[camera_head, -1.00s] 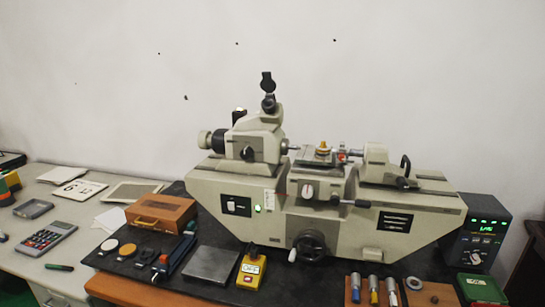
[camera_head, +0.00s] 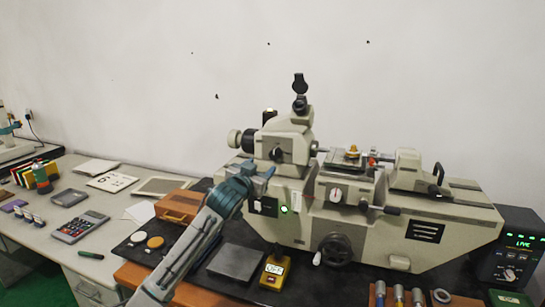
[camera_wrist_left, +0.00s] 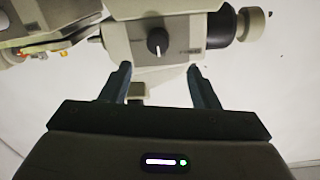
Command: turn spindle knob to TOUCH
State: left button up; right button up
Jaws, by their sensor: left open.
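The grey measuring machine (camera_head: 375,235) stands on the dark mat. A black knob (camera_head: 277,153) with a pale mark sits on the front of its upper left head. The black knob also shows in the left wrist view (camera_wrist_left: 157,41), just beyond the fingertips. A round dial (camera_head: 336,194) is lower on the machine's middle. I cannot read a TOUCH label. My left gripper (camera_head: 262,171) is in front of the machine's left part, a little below and left of the black knob. In the left wrist view (camera_wrist_left: 158,68), its fingers are apart with nothing gripped. My right gripper is out of view.
A wooden box (camera_head: 180,206) stands left of the machine. A grey plate (camera_head: 237,262) and a yellow meter (camera_head: 274,273) lie in front. A cream end knob (camera_head: 235,138) sticks out left of the head. A control box (camera_head: 512,245) stands at the right.

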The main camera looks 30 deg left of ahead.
aim_at(273, 155)
pick_arm(q)
jog(key=p+x, duration=0.3)
jog(key=x, duration=0.6)
jog(key=shift+w+d+p, duration=0.1)
jog(key=shift+d+p, duration=0.05)
jog(key=shift+p, duration=0.15)
jog(key=shift+w, duration=0.45)
jog(key=shift+w+f, duration=0.1)
jog(key=shift+c, duration=0.4)
jog(key=c, duration=0.9)
